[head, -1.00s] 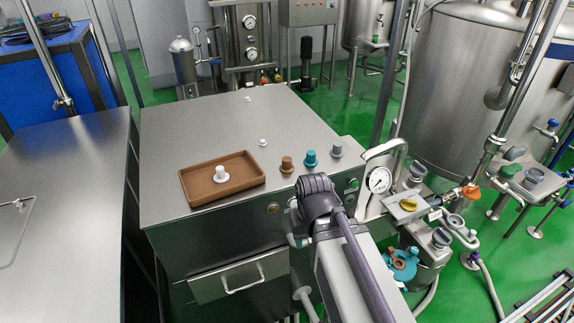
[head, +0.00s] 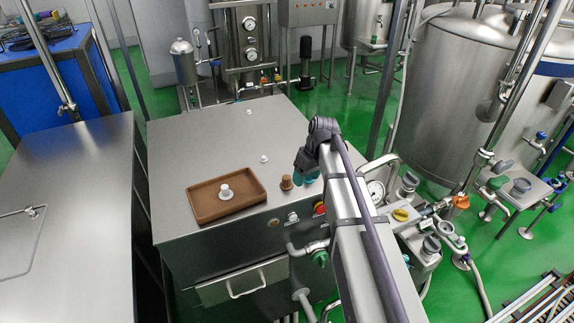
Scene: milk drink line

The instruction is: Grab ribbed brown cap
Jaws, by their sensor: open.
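The brown cap (head: 286,183) stands upright on the steel cabinet top, just right of the brown tray. It looks like a short knob on a wider base; its ribs are too small to make out. The dark end of my arm, with my gripper (head: 304,166), is just right of and above the brown cap, in front of the teal cap (head: 308,178). My gripper is open and apart from the brown cap, with nothing seen in it. Its fingers are hard to make out. The grey cap is hidden behind my arm.
The brown tray (head: 203,216) holds a white cap (head: 225,191). A pressure gauge (head: 376,189) and valves lie right of my arm.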

